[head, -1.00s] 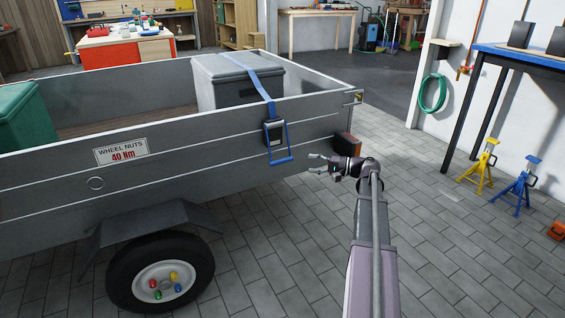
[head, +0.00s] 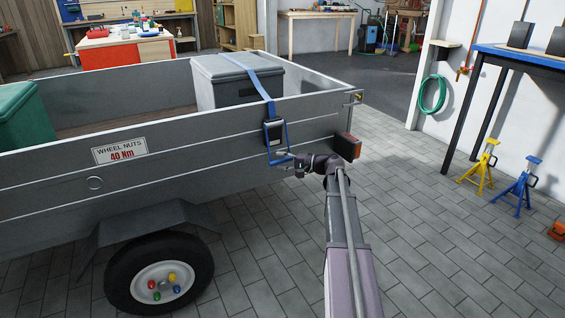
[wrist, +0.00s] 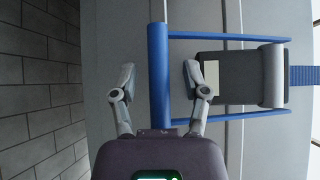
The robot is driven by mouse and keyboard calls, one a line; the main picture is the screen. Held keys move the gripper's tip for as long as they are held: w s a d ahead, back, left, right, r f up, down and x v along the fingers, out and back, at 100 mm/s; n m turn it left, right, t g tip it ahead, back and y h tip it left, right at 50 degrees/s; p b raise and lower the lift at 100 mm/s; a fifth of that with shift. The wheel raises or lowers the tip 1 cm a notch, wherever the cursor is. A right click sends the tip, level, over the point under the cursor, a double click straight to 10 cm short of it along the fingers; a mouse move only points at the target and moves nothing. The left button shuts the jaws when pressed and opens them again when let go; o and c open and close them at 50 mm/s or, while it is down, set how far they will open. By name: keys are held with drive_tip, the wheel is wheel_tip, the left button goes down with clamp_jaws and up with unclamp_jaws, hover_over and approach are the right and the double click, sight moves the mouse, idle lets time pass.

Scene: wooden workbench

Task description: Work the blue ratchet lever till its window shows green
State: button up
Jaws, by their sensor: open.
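The blue ratchet lever (head: 287,137) hangs on the trailer's grey side wall, below the dark ratchet body (head: 273,132). In the wrist view its crossbar (wrist: 158,84) runs up and down between the two fingers of my gripper (wrist: 158,76). The fingers are open, one on each side of the bar, with gaps to it. The ratchet body (wrist: 242,78) lies to the right of the bar, and its window (wrist: 211,77) looks pale, not green. In the head view my gripper (head: 284,164) is at the lever's lower end.
The blue strap (head: 260,80) runs over a grey box (head: 230,68) inside the trailer (head: 200,150). A red tail lamp (head: 347,147) sits close to the right of my arm. The paved floor (head: 420,230) to the right is open up to the axle stands (head: 485,168).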

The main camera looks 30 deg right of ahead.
clamp_jaws()
drive_tip(key=shift+d, duration=0.25)
drive_tip(key=shift+a, duration=0.2)
drive_tip(key=shift+a, duration=0.2)
idle(0.5)
